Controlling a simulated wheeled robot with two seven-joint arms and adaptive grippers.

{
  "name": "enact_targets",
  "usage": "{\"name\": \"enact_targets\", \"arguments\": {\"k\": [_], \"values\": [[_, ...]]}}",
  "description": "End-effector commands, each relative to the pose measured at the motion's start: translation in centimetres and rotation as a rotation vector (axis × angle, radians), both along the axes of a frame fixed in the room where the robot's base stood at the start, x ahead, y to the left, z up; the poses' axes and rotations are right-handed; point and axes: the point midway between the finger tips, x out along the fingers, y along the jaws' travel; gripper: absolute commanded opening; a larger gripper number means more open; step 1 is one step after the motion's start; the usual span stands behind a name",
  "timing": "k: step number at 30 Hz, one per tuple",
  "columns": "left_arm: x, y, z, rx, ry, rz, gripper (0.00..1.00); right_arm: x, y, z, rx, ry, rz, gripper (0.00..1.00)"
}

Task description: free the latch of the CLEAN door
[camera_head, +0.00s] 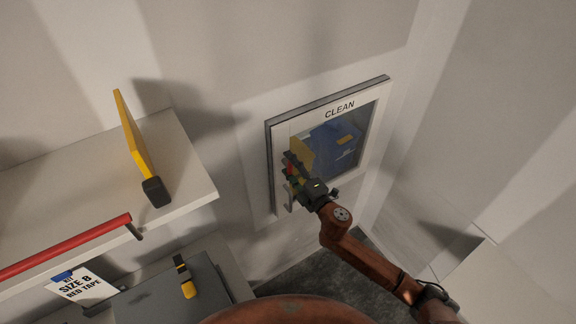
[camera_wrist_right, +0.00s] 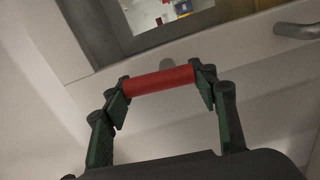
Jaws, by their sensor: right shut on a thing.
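The CLEAN door (camera_head: 378,91) is a framed window panel in the wall, closed as far as I can see, with blue and yellow things behind its glass. My right gripper (camera_head: 289,167) is at the left side of its frame. In the right wrist view, my right gripper (camera_wrist_right: 160,80) is shut on a red bar (camera_wrist_right: 158,79), which spans between its two fingertips in front of the pale door frame. I take this bar to be the latch's grip; its mounting is mostly hidden. My left gripper is not in view.
A silver handle (camera_wrist_right: 297,30) shows at the right of the wrist view. A white shelf (camera_head: 60,190) at left carries a yellow panel with a black foot (camera_head: 132,135) and has a red rail (camera_head: 70,246). A grey case (camera_head: 160,300) lies below.

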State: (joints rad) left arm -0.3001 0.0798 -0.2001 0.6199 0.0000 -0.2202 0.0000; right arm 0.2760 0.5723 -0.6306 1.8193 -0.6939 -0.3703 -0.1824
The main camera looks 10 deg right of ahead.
Motion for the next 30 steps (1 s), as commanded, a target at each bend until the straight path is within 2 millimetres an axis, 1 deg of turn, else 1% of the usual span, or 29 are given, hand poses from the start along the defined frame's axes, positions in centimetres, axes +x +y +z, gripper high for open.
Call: {"name": "enact_targets", "arguments": {"k": [1, 9, 23, 24, 30], "values": [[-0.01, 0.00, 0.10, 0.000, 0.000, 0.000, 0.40, -0.19, 0.39, -0.09, -0.018, -0.006, 0.008, 0.29], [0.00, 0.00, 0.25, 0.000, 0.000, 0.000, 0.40, -0.25, 0.50, -0.18, -0.084, -0.033, 0.009, 0.29], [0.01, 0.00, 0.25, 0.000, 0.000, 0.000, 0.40, -0.26, 0.51, -0.27, -0.096, -0.037, 0.009, 0.29], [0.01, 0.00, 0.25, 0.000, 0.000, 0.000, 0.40, -0.26, 0.51, -0.27, -0.096, -0.037, 0.009, 0.55], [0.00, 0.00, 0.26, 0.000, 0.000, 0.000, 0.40, -0.19, 0.29, -0.21, -0.096, -0.037, 0.004, 0.69]]}}
